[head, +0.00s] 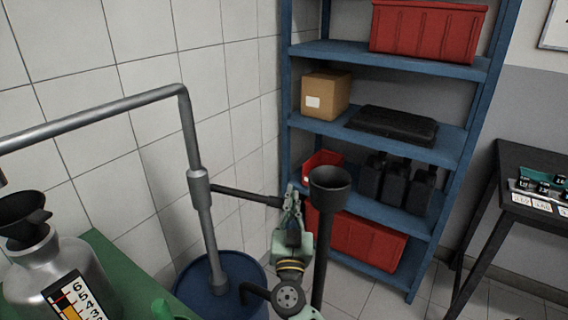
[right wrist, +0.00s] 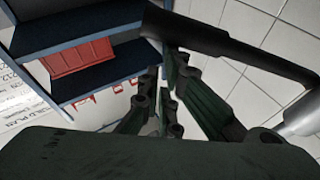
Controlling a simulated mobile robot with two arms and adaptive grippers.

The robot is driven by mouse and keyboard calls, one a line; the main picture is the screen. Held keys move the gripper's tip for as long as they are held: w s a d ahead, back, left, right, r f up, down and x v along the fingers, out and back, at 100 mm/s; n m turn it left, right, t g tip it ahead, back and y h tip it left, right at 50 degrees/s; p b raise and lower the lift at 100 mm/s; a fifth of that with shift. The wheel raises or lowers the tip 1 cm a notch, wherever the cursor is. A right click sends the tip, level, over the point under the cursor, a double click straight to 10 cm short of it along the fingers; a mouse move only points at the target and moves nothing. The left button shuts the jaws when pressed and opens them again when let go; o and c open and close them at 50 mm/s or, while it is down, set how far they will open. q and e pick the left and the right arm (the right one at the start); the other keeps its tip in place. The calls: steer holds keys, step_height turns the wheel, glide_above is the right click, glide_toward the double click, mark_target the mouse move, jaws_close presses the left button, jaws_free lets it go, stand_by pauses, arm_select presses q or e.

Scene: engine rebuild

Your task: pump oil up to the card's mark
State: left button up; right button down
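A grey metal pump (head: 201,190) stands in a blue drum (head: 225,278), its spout pipe running left. Its black lever (head: 245,195) points right; the lever also crosses the top of the right wrist view (right wrist: 225,42). My right gripper (head: 292,197) is at the lever's free end, fingers up. In the right wrist view its fingers look apart, and the lever appears beyond their tips, not clearly between them. A metal oil can (head: 45,262) with a black funnel (head: 25,215) stands at left. A card (head: 75,300) with numbers and an orange-red mark is in front.
The can is by a green bench top (head: 112,262). A blue shelf (head: 385,135) with red bins (head: 425,30), a carton (head: 326,93) and dark bottles stands behind. A black cup-shaped piece on a post (head: 330,190) rises right of my gripper. A dark table (head: 530,205) is at right.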

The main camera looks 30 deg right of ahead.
step_height(320, 180, up, 10)
stand_by(0.5)
stand_by(0.9)
